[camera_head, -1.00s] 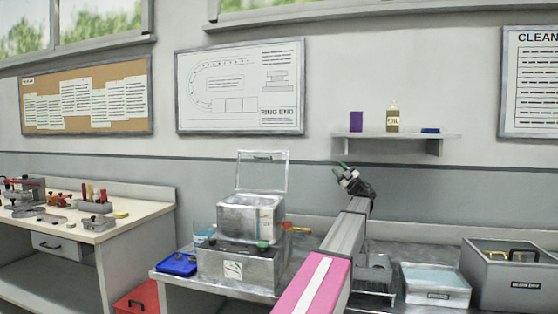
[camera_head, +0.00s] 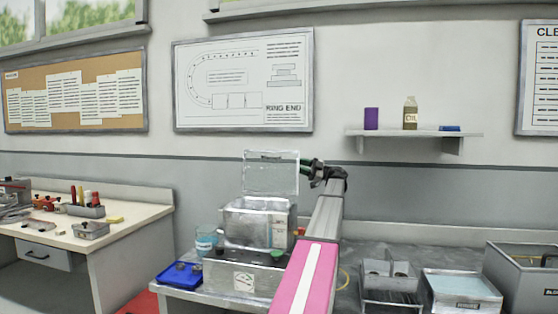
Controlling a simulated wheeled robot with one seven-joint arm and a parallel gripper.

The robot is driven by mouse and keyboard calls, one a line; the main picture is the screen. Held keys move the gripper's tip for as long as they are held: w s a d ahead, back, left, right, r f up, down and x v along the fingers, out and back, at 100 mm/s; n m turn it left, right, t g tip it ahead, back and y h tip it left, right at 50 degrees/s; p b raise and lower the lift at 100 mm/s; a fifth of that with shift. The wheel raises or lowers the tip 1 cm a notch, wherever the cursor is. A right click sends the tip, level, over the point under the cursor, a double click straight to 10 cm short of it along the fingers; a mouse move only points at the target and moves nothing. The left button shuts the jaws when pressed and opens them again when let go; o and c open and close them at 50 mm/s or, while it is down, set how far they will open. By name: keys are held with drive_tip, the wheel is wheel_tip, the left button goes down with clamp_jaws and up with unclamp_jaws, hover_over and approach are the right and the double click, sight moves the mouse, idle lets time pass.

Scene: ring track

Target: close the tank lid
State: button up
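The tank (camera_head: 240,225) is a silvery metal box standing on a grey metal base unit (camera_head: 222,271) on the bench. Its clear lid (camera_head: 270,174) stands upright, open, along the tank's back edge. My gripper (camera_head: 308,165) is at the lid's upper right edge, at the end of my pink and grey arm. The fingers point left and overlap or lie close to the lid's edge; I cannot tell whether they touch it. The fingers are small here and their opening does not show. My arm covers part of the tank's right side.
A blue tray (camera_head: 181,274) and a glass beaker (camera_head: 206,240) stand left of the tank. A wire rack (camera_head: 390,297), a water-filled tub (camera_head: 462,293) and a large grey bin (camera_head: 522,280) stand to the right. A wall shelf (camera_head: 415,134) is above right.

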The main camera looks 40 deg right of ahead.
sight(276, 158)
drive_tip(key=shift+g, duration=0.6)
drive_tip(key=x, duration=1.2)
drive_tip(key=shift+w+a+r, duration=0.2)
drive_tip(key=shift+y, duration=0.3)
clamp_jaws()
